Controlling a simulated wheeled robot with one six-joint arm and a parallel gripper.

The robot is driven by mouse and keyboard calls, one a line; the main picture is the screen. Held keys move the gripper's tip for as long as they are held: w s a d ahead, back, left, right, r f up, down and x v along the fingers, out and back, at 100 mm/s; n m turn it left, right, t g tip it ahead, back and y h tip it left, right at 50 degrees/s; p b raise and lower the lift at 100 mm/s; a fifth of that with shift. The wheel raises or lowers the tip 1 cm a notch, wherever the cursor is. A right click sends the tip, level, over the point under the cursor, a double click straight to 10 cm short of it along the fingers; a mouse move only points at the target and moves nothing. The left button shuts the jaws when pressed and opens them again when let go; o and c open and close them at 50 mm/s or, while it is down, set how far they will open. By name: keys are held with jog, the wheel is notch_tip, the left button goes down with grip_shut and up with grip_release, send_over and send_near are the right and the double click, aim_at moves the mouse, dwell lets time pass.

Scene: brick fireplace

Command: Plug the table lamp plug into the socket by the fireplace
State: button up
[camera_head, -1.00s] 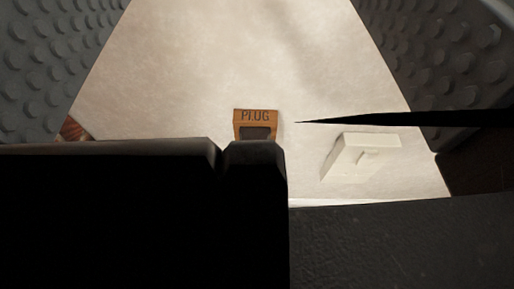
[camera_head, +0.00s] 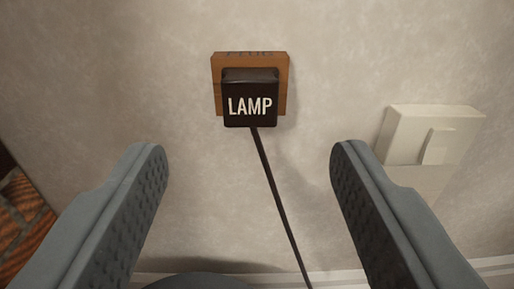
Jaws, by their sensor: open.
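The black lamp plug (camera_head: 250,98), marked "LAMP", sits against the front of the wooden socket block (camera_head: 283,90) on the wall. The block's rim shows around the plug's top and sides, and its lettering is partly cut off by the angle. A dark cord (camera_head: 275,200) hangs from the plug's underside down to the lower edge of the picture. My gripper (camera_head: 250,155) is open and empty, its two grey, studded fingers spread wide to the left and right below the plug, apart from it. How deep the plug sits is hidden by its body.
A white switch box (camera_head: 427,136) is mounted on the wall to the right, beyond my right finger. A strip of brick (camera_head: 22,215) shows at the far left. A pale skirting board (camera_head: 490,272) runs along the bottom. The wall around the plug is bare.

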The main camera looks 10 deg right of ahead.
aim_at(250, 107)
jog(key=shift+s+f, duration=0.1)
jog(key=shift+f, duration=0.35)
jog(key=shift+w+d, duration=0.3)
jog(key=shift+w, duration=1.2)
jog(key=shift+w+d, duration=0.3)
jog(key=shift+w, duration=1.15)
jog(key=shift+w+d, duration=0.3)
jog(key=shift+w, duration=1.2)
grip_shut()
jog(key=s+a, duration=0.1)
jog(key=s, duration=0.5)
jog(key=shift+a, duration=0.1)
